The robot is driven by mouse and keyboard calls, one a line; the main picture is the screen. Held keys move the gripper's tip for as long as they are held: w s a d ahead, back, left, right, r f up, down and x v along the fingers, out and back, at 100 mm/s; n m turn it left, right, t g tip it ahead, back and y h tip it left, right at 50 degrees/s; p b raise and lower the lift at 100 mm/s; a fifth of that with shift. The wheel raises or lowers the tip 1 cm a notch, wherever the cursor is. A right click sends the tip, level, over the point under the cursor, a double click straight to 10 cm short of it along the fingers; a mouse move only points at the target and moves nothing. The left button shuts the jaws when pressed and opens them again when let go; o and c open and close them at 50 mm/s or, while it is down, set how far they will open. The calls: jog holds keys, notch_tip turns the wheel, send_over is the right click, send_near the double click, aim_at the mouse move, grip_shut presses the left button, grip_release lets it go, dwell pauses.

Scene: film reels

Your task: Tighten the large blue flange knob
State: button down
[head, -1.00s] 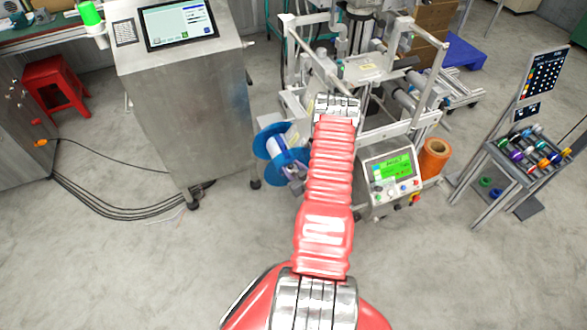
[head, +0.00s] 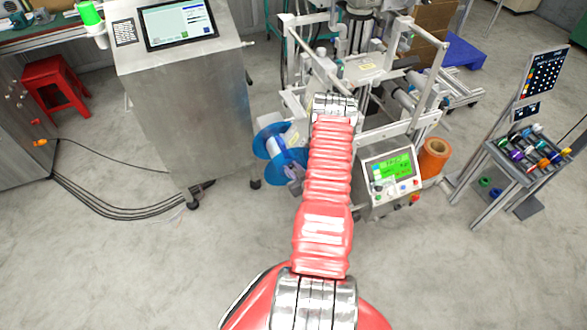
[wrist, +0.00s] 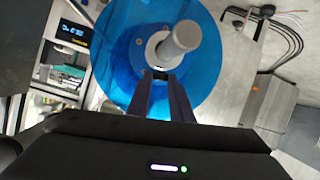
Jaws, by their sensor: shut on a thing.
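The large blue flange (wrist: 208,88) is a translucent blue disc that fills the middle of the wrist view. A pale round knob (wrist: 152,50) sits at its hub, beside the thick grey shaft (wrist: 182,42) that sticks out toward the camera. My gripper (wrist: 160,76) reaches up from below with its two dark fingers at the hub. The fingers are shut on the knob's lower edge, with the exact contact small and partly hidden. In the head view the blue reel (head: 268,150) shows left of my red arm, which hides part of the gripper.
A steel cabinet with a screen (head: 185,110) stands left of the reel. The machine's green-lit control panel (head: 392,172) and an orange roll (head: 435,158) are right of my arm. A rack of coloured spools (head: 530,150) stands farther right. Open floor lies in front.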

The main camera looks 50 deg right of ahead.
jog(key=shift+w+a+m+h, duration=0.15)
jog(key=shift+m+h, duration=0.15)
jog(key=shift+h, duration=0.2)
jog(key=shift+a+m+g+h, duration=0.1)
jog(key=shift+m+g+h, duration=0.3)
jog(key=shift+m+h, duration=0.6)
jog(key=shift+g, duration=0.3)
jog(key=c, duration=1.6)
grip_release()
jog(key=shift+o, duration=0.2)
jog(key=v, duration=1.3)
jog(key=shift+s+a, duration=0.3)
